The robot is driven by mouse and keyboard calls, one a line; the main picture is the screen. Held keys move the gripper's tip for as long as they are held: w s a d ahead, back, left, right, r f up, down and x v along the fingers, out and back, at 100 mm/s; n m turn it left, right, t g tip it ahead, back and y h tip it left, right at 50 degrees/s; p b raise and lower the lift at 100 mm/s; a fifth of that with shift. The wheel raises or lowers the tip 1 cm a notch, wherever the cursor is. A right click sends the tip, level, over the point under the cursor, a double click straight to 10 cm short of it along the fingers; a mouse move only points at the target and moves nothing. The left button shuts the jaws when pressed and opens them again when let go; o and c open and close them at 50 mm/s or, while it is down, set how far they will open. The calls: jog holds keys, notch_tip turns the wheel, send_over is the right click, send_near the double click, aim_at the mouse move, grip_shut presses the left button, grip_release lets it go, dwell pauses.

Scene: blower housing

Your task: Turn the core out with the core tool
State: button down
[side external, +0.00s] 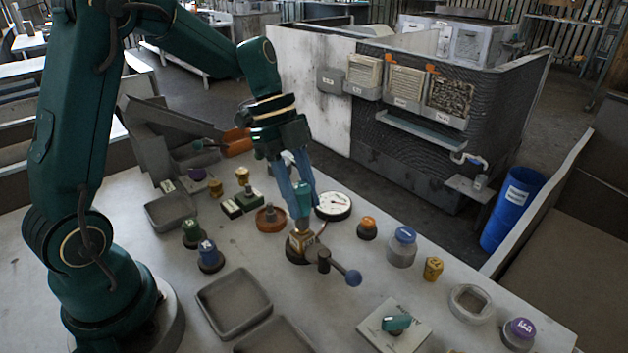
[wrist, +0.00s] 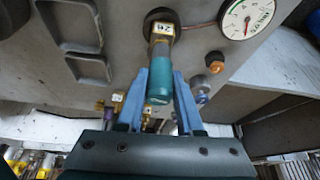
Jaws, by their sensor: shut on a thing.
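My gripper (side external: 303,195) points down over the bench with its blue fingers shut on a teal-handled tool, which I take to be the core tool (side external: 302,203). In the wrist view the teal handle (wrist: 160,85) stands between the fingers (wrist: 160,100). The tool is in line with a brass valve body (side external: 300,241) on a dark round base; a brass piece with a white label (wrist: 161,30) shows beyond the handle in the wrist view. The tool's tip is hidden, so I cannot tell how deep it sits. The core is not visible.
A lever with a blue ball (side external: 352,277) sticks out beside the valve. A round gauge (side external: 333,206) lies close behind. Grey trays (side external: 233,302) are at the front left. An orange-topped part (side external: 367,227) and a blue-topped pot (side external: 403,247) stand to the right.

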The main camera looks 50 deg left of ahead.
jog(key=shift+f, duration=0.5)
jog(key=n+t, duration=0.1)
jog(key=n, duration=0.3)
jog(key=shift+t, duration=0.3)
jog(key=shift+n+y, duration=0.3)
jog(key=shift+n, duration=0.3)
jog(key=n+t, duration=0.1)
jog(key=n, duration=0.1)
jog(key=shift+n+y, duration=0.4)
jog(key=n+t+y, duration=0.1)
jog(key=n, duration=0.2)
jog(key=shift+n, duration=0.5)
